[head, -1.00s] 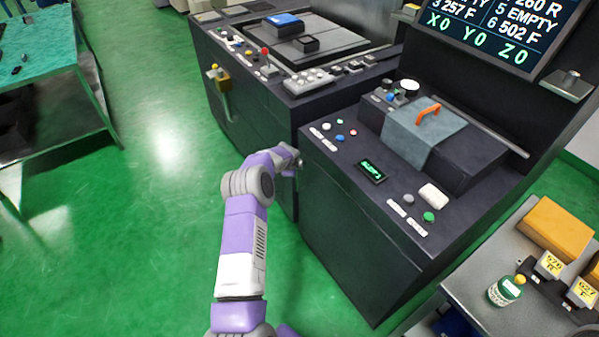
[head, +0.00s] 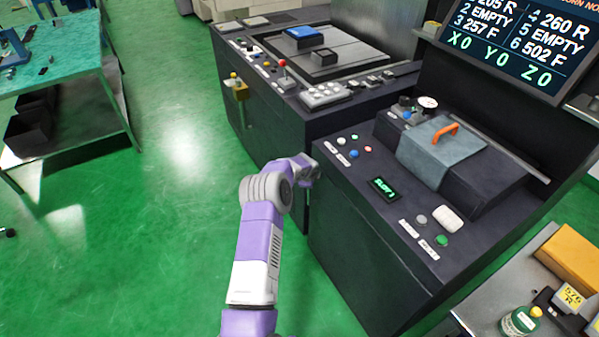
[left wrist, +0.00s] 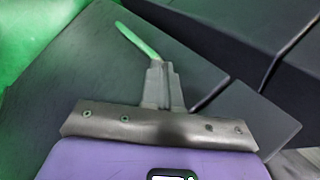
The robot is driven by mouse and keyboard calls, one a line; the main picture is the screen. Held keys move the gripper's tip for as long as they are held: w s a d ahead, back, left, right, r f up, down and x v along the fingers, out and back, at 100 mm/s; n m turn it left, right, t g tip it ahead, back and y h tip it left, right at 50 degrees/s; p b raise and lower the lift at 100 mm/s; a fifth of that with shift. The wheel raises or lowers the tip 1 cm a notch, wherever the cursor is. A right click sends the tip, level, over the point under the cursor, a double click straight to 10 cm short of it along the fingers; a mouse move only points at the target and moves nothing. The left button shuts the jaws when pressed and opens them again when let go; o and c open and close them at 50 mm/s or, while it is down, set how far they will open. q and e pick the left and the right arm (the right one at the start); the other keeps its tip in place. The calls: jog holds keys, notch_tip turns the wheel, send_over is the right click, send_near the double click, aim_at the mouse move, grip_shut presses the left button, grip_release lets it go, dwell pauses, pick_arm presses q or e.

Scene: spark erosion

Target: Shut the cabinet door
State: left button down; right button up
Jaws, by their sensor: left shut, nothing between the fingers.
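The cabinet door seems to be the narrow dark panel (head: 301,212) low between the two dark machine cabinets in the head view. My arm hides much of it, so I cannot tell how far it stands open. In the left wrist view a broad dark panel (left wrist: 75,60), likely this door, fills the space behind my fingers. A pale green bar (left wrist: 138,40), possibly a handle, slants beyond them. My left gripper (left wrist: 157,72) is shut and empty, close to the panel; contact is unclear. In the head view its wrist is beside the near cabinet's corner. My right gripper is out of view.
The near cabinet (head: 365,255) has a control top with buttons and an orange-handled cover. The far machine (head: 262,118) stands behind it. A grey table (head: 500,300) with a yellow block and bottle is at right. Green floor (head: 170,220) is clear at left.

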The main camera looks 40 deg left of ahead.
pick_arm(q)
jog(key=s+r+p, duration=0.2)
jog(key=s+r, duration=0.5)
jog(key=r, duration=0.3)
jog(key=shift+s+d+r, duration=0.15)
jog(key=shift+s+r, duration=0.15)
